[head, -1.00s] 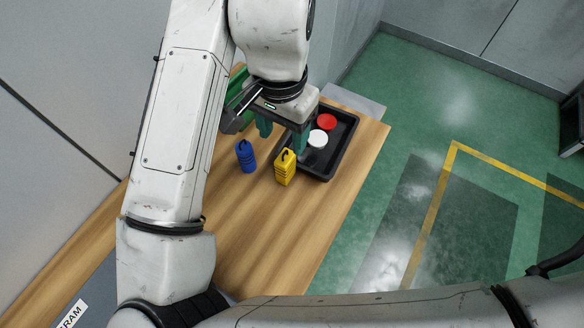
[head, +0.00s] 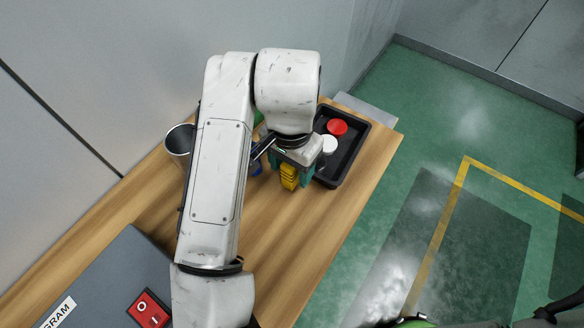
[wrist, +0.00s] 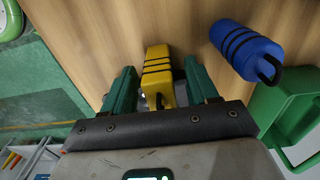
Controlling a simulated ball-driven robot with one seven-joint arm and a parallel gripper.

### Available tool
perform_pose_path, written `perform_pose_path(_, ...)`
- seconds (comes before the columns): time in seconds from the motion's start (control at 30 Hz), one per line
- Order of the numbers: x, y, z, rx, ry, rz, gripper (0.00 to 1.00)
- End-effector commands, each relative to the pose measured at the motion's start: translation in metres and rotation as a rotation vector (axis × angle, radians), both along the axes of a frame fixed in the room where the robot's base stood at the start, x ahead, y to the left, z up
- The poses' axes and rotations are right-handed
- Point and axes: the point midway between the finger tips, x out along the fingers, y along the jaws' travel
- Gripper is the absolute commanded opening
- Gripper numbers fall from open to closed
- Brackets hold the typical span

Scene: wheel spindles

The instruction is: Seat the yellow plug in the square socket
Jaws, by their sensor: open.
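The yellow plug (head: 289,178) stands on the wooden table, a ribbed block with a black loop handle. In the wrist view the yellow plug (wrist: 157,72) is between the two green fingers of my gripper (wrist: 158,68), with a gap on either side. My gripper (head: 291,180) is open around it, not closed on it. A blue round plug (wrist: 245,50) lies to the right in the wrist view; in the head view it is mostly hidden behind my gripper. I cannot make out a square socket in either view.
A black tray (head: 355,150) with a red disc (head: 337,127) and a white disc (head: 328,145) is right of my gripper. A white cup (head: 178,142) and a grey box with a red switch (head: 148,308) are left. A green bin (wrist: 285,105) is near the blue plug.

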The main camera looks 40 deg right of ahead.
Motion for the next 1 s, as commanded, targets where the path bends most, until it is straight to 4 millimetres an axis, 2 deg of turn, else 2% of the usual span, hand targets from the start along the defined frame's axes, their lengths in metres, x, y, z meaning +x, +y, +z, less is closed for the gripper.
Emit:
perform_pose_path(0.13, -0.0002, 0.0002, -0.0110, 0.000, 0.000, 0.001, 0.58)
perform_pose_path(0.37, -0.0001, 0.0000, -0.0120, 0.000, -0.001, 0.000, 0.58)
perform_pose_path(0.9, -0.0001, 0.0001, -0.0117, 0.001, -0.001, 0.000, 0.07)
perform_pose_path(1.0, 0.0000, 0.0001, -0.0116, 0.000, -0.001, 0.000, 0.00)
